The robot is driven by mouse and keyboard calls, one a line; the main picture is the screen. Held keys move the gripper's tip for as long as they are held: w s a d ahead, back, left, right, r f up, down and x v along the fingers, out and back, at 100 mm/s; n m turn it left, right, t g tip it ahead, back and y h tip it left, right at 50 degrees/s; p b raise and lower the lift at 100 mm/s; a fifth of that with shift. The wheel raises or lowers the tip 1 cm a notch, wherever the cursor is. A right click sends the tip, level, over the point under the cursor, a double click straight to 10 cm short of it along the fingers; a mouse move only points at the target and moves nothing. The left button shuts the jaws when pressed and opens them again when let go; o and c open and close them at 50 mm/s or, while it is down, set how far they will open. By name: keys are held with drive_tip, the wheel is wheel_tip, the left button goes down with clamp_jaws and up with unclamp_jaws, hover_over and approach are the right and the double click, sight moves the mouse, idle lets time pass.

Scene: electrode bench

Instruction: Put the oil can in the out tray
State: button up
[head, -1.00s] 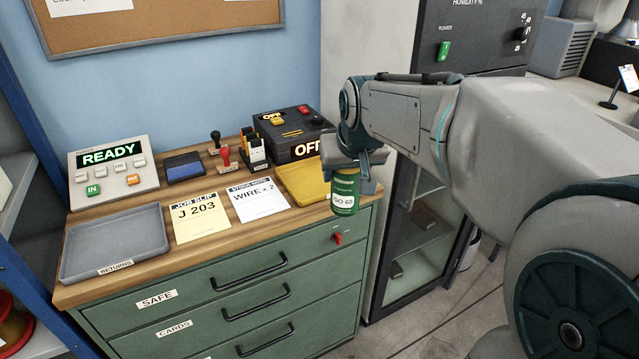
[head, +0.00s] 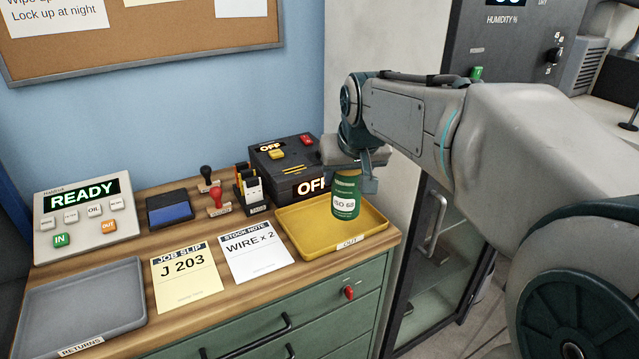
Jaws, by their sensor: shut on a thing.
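The green oil can (head: 345,197), with a white "ISO 68" label, is upright in my gripper (head: 350,168). My gripper is shut on its upper part. In the head view the can appears in front of the right part of the yellow out tray (head: 300,236), which carries an "OUT" label on its front edge. I cannot tell whether the can's base touches the tray floor or hangs above it. The part of the tray that shows is empty.
A grey returns tray (head: 83,303) lies at the left. Job slip (head: 187,277) and stock note (head: 256,250) cards lie between the trays. Stamps (head: 216,196), an ink pad (head: 170,210), a READY panel (head: 88,212) and a black box (head: 290,165) stand behind.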

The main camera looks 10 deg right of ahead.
drive_tip(key=shift+w+a+r+x, duration=0.25)
drive_tip(key=shift+w+x, duration=0.15)
drive_tip(key=shift+x, duration=1.6)
drive_tip(key=shift+w+a+r+x, duration=0.15)
drive_tip(key=shift+w+x, duration=0.25)
drive_tip(key=shift+x, duration=1.65)
drive_tip(key=shift+w+a+r+x, duration=0.15)
drive_tip(key=shift+w+r+x, duration=0.2)
drive_tip(key=shift+x, duration=1.65)
drive_tip(key=shift+w+f, duration=0.1)
drive_tip(key=shift+f, duration=0.05)
drive_tip(key=o, duration=1.3)
drive_tip(key=shift+c, duration=0.2)
drive_tip(key=shift+r, duration=0.4)
drive_tip(key=v, duration=1.2)
drive_tip(key=s+f+g, duration=0.1)
drive_tip(key=s+f, duration=0.6)
drive_tip(key=s, duration=0.4)
drive_tip(key=s+f+g, duration=0.2)
drive_tip(key=s+f, duration=0.5)
drive_tip(key=s, duration=0.4)
drive_tip(key=shift+s+g+p, duration=0.2)
drive_tip(key=shift+g+p, duration=0.1)
drive_tip(key=shift+p, duration=0.05)
